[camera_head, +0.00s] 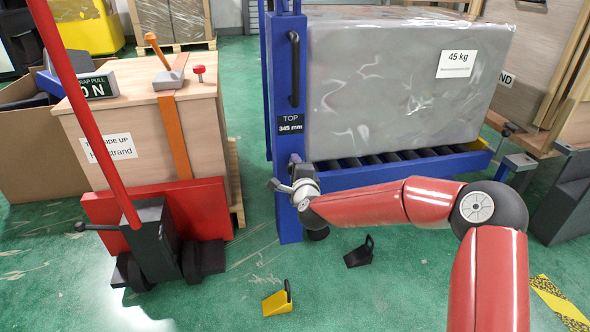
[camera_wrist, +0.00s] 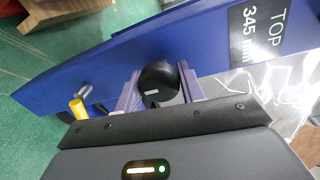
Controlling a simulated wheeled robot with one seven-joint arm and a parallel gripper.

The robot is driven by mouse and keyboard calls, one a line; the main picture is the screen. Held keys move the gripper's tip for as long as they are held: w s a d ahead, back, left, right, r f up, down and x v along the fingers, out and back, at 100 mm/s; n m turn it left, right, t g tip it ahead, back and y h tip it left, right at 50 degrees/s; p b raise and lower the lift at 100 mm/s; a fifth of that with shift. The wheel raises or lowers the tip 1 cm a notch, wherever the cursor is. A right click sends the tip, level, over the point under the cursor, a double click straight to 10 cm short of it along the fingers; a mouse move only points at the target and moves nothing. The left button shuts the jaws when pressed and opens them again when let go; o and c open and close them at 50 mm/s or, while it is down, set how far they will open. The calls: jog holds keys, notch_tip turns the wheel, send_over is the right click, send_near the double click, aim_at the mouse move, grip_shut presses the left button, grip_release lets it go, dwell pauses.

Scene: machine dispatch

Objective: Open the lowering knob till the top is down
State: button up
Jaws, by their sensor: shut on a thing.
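The lowering knob (camera_wrist: 158,80) is a black round knob on the side of the blue post (camera_wrist: 110,55) in the wrist view. My gripper (camera_wrist: 160,88) has one finger on each side of it and is shut on it. In the head view my gripper (camera_head: 301,176) is at the lower front of the blue post (camera_head: 286,80), and the knob cannot be made out there. The post's label (camera_head: 290,124) reads "TOP 345 mm". The top (camera_head: 470,162) is a blue roller deck, raised off the floor, with a grey wrapped load (camera_head: 400,100) marked 45 kg on it.
A red pallet truck (camera_head: 155,235) and a wooden crate (camera_head: 130,110) stand to the left. A yellow chock (camera_head: 277,302) and a black chock (camera_head: 358,252) lie on the green floor. A peg with a yellow end (camera_wrist: 78,108) sticks out near the post in the wrist view.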

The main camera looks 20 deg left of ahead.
jog(key=shift+f, duration=0.1)
jog(key=o, duration=0.9)
jog(key=shift+o, duration=0.2)
jog(key=v, duration=0.7)
jog(key=shift+s+d, duration=0.2)
jog(key=shift+s, duration=0.15)
